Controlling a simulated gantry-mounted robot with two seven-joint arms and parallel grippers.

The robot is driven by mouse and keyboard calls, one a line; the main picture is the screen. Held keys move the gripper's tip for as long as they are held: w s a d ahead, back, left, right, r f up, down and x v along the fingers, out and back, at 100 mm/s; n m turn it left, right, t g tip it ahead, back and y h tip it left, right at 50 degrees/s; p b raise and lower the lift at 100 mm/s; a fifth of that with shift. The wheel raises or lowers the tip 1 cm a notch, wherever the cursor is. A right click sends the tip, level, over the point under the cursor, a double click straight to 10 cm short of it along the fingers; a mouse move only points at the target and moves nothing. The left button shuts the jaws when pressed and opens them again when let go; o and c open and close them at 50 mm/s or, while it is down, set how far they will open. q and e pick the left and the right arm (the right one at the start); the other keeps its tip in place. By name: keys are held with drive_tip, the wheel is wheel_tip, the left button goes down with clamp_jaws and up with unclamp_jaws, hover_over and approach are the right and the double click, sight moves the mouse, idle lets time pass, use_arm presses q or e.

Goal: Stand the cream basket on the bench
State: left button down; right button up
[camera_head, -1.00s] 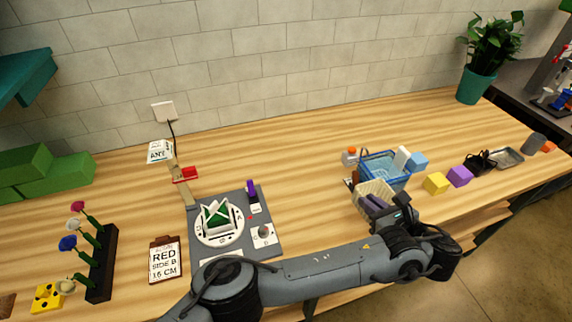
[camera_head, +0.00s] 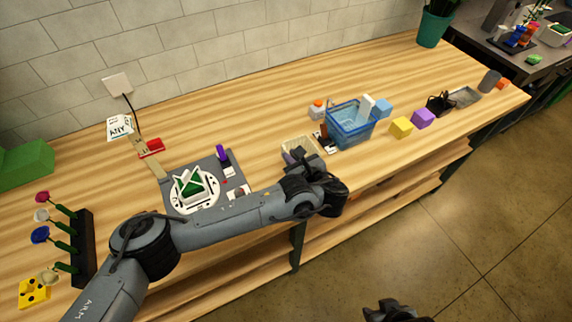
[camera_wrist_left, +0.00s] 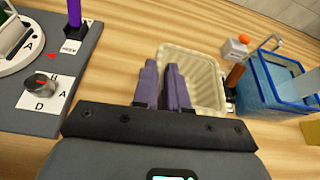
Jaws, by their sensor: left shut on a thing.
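The cream basket (camera_head: 299,144) is over the front part of the bench, left of the blue basket. It also shows in the left wrist view (camera_wrist_left: 198,62), with its ribbed inside facing the camera. My left gripper (camera_head: 291,156) is shut on its near wall; the purple fingers show in the left wrist view (camera_wrist_left: 162,72). I cannot tell whether the basket's base touches the bench (camera_head: 270,95). The arm hides its near side. A dark piece at the bottom edge looks like my right gripper (camera_head: 393,311), over the floor and mostly cut off.
The blue basket (camera_head: 349,134) holds a white item, with an orange-capped bottle (camera_head: 317,109) beside it. Yellow (camera_head: 401,127) and purple (camera_head: 423,118) blocks lie to its right. A grey turntable board (camera_head: 216,166) is to the left. Bench behind the cream basket is clear.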

use_arm(q)
drive_tip(key=shift+w+a+f, duration=0.15)
drive_tip(key=shift+a+f, duration=0.1)
drive_tip(key=shift+f, duration=0.6)
drive_tip(key=shift+w+a+f, duration=0.1)
drive_tip(key=shift+a+f, duration=0.2)
drive_tip(key=shift+f, duration=0.6)
drive_tip(key=shift+w+a+f, duration=0.15)
drive_tip(key=shift+a+f, duration=0.1)
drive_tip(key=shift+f, duration=0.6)
drive_tip(key=c, duration=1.2)
unclamp_jaws()
drive_tip(key=shift+o, duration=0.2)
drive_tip(key=shift+d+r, duration=0.1)
